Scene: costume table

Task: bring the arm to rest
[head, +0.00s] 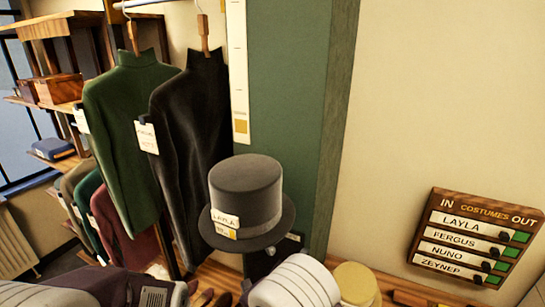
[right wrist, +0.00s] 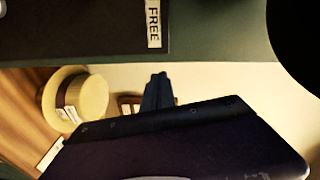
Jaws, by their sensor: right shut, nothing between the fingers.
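My right gripper (right wrist: 158,88) shows in the right wrist view as dark fingers, shut with nothing between them. In the head view, a pale rounded link of my right arm (head: 296,284) is at the bottom centre, below the grey top hat (head: 246,190). A dark shape under the hat's brim there is too unclear to read. The top hat carries a label reading LAYLA, and what bears it is hidden. My left gripper is not seen.
Green (head: 125,115) and black (head: 195,130) turtlenecks hang from a rail at left. A name board (head: 475,238) is on the wall at right. A straw hat (right wrist: 88,95) lies near the right gripper.

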